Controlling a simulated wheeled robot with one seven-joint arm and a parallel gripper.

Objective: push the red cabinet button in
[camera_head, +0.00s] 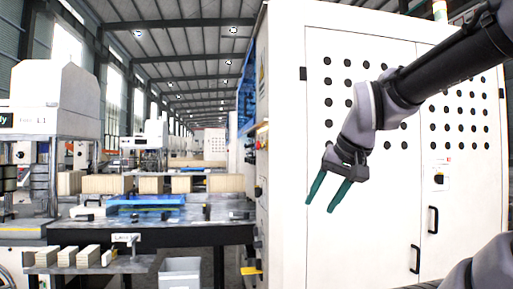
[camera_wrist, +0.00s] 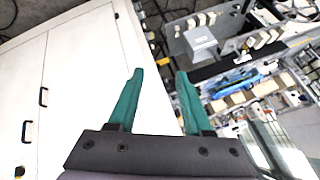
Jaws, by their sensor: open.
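A tall white cabinet (camera_head: 300,240) fills the right half of the head view, and its doors show at the left of the wrist view (camera_wrist: 85,70). Small controls (camera_head: 260,145) with red and yellow bits sit on its narrow left side, seen at a steep angle. I cannot clearly tell a red button among them. My gripper (camera_head: 319,206) is in front of the cabinet's left door, its two green fingers apart and empty, pointing down. In the wrist view the open fingers (camera_wrist: 160,74) lie over the cabinet's edge, with nothing between them.
Black door handles (camera_head: 432,219) stick out from the cabinet front. A dark workbench (camera_head: 200,235) with boards and blue parts stands left of the cabinet, with a grey bin (camera_head: 180,272) below. A yellow piece (camera_head: 250,270) juts out low on the cabinet's side.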

